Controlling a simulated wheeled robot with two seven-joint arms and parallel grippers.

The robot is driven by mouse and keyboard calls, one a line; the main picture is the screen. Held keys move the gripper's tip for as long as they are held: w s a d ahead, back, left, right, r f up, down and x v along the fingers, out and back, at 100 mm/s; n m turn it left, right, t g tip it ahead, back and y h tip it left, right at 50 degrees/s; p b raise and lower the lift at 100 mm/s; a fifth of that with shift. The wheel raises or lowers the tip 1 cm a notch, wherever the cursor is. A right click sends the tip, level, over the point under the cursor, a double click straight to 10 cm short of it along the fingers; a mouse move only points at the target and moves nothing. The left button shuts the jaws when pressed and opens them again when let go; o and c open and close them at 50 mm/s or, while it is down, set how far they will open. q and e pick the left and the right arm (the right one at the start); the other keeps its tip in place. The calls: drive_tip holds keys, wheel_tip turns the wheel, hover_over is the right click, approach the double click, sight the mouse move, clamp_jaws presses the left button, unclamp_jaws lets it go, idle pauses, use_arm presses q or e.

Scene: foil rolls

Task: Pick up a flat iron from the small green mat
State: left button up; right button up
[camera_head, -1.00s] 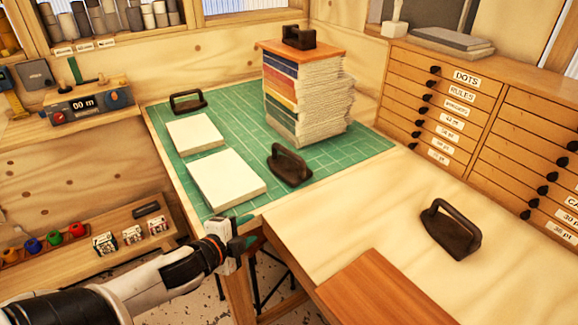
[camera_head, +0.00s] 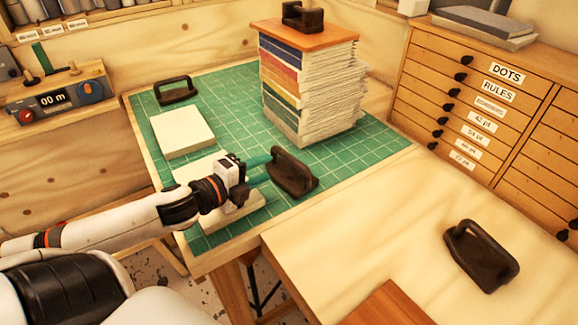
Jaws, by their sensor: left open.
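A dark flat iron with an arched handle (camera_head: 294,175) stands on the green mat (camera_head: 228,95), in front of the paper stack. My left gripper (camera_head: 261,170) is open just left of this iron, with its green fingertips pointing at the handle's left end. I cannot tell whether they touch it. A second flat iron (camera_head: 177,92) stands at the mat's back left. A third flat iron (camera_head: 482,259) stands on the pale tabletop at the right. My right gripper is not in view.
A tall paper stack (camera_head: 309,92) carries an orange board with another dark iron (camera_head: 303,17) on top. Two white pads lie on the mat: the far pad (camera_head: 182,132), and the near pad (camera_head: 236,211) partly under my arm. Labelled drawers (camera_head: 485,110) stand at the right.

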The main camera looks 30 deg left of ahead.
sight(288, 161)
use_arm(q)
drive_tip(key=shift+w+d, duration=0.2)
drive_tip(key=shift+w, duration=0.2)
drive_tip(key=x, duration=0.3)
drive_tip(key=shift+w, duration=0.4)
drive_tip(key=shift+w+d+f, duration=0.2)
drive_tip(key=shift+w+f, duration=0.05)
drive_tip(key=shift+w, duration=0.35)
drive_tip(key=shift+p+x, duration=0.8)
drive_tip(key=shift+x, duration=1.2)
drive_tip(key=shift+w+d+f, duration=0.25)
drive_tip(key=shift+w+f, duration=0.05)
drive_tip(key=shift+w, duration=0.25)
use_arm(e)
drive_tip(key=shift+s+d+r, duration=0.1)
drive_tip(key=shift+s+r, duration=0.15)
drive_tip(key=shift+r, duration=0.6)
use_arm(q)
clamp_jaws()
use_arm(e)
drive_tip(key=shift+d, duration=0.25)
